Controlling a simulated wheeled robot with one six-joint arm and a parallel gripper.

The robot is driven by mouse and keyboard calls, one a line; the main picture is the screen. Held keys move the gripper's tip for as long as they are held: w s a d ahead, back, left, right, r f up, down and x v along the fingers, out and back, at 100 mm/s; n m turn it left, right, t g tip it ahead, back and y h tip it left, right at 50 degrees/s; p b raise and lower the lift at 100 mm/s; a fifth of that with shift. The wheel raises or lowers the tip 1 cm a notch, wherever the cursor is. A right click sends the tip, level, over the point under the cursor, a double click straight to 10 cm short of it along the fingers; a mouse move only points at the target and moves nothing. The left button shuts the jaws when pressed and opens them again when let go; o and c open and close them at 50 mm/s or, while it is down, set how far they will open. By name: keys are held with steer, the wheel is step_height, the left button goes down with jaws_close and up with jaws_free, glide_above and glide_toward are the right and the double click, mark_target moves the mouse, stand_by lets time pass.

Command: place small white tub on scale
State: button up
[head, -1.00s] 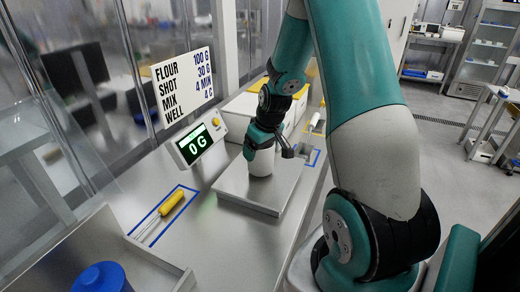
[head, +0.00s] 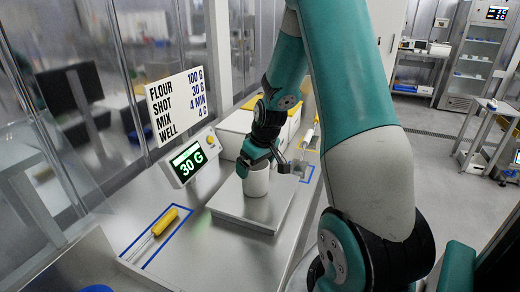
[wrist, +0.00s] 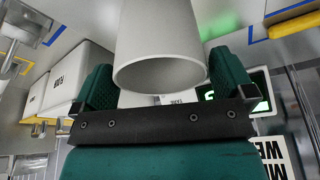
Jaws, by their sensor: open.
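The small white tub (head: 257,181) stands upright on the flat metal plate of the scale (head: 228,204). The scale's display (head: 187,162) reads 30 G. My gripper (head: 262,158) is just above and around the top of the tub. In the wrist view the tub (wrist: 160,45) sits between the green fingers of my gripper (wrist: 160,85), with gaps at its sides. The fingers are open. The tub's inside is not visible in the head view.
A sign (head: 178,107) stands behind the display. A yellow-handled whisk (head: 164,222) lies in a blue outline at the front left. White bins with yellow edges (head: 240,122) stand behind the scale. A blue lid (head: 97,289) shows at the bottom edge.

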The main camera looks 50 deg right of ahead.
steer(key=v, duration=0.9)
steer(key=s+a+r+n+y, duration=0.2)
steer(key=a, duration=0.9)
steer(key=s+a+r+n+y, duration=0.1)
steer(key=s+a+r+n, duration=0.15)
steer(key=a, duration=0.85)
steer(key=s+a+r+n+g+y, duration=0.1)
steer(key=s+a+n+g, duration=0.2)
steer(key=s+a, duration=0.8)
steer(key=shift+s+r+b, duration=0.4)
steer(key=shift+s, duration=0.35)
